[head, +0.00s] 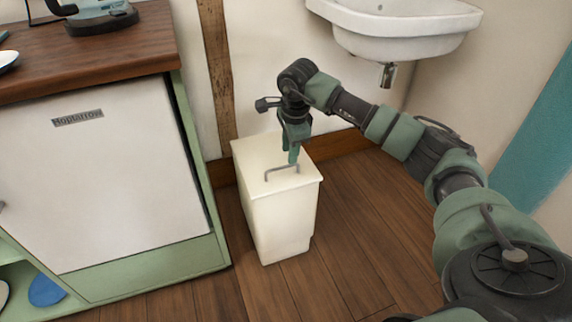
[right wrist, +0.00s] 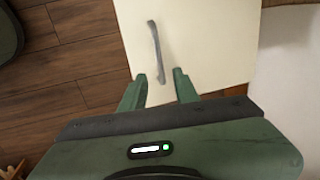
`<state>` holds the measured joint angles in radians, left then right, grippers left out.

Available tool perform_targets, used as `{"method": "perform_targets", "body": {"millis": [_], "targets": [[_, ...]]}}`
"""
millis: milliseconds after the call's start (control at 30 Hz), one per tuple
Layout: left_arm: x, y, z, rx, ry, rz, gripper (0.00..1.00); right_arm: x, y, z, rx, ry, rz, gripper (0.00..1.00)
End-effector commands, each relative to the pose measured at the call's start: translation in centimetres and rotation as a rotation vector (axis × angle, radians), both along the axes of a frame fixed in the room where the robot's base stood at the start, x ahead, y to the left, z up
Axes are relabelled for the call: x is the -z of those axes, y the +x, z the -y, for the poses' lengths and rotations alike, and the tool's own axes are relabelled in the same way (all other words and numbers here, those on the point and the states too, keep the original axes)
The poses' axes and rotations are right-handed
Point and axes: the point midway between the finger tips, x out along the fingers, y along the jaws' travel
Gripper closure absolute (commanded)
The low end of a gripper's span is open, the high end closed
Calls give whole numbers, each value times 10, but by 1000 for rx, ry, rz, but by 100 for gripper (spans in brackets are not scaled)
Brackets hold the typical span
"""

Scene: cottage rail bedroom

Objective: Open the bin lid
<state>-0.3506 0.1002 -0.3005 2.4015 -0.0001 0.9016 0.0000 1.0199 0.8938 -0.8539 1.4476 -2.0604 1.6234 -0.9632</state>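The cream bin (head: 282,215) stands upright on the floor between the cabinet and the sink. Its flat lid (head: 262,156) is closed, with a thin grey bar handle (head: 282,171) near its front edge. My right gripper (head: 293,160) points down just above the lid, close behind the handle. Whether a finger touches the lid I cannot tell. My left gripper is not in view.
A green cabinet with a white door (head: 100,185) and a wooden top (head: 110,55) stands left of the bin. A white sink (head: 400,30) hangs on the wall above right, with a drain pipe (head: 388,75) below. Wooden floor (head: 350,250) is clear in front and right.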

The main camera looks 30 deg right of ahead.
Motion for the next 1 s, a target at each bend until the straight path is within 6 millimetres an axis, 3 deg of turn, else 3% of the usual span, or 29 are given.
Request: {"method": "perform_targets", "body": {"millis": [33,233,567,667,700,1000], "targets": [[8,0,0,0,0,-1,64,13,1,0,1,1,-2,69],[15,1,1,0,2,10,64,42,7,1,1,3,-1,69],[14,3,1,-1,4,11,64,46,9,2,1,2,1,69],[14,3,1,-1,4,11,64,46,9,2,1,2,0,97],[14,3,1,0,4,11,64,46,9,2,2,2,1,100],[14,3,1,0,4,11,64,47,9,2,2,2,1,100]]}}
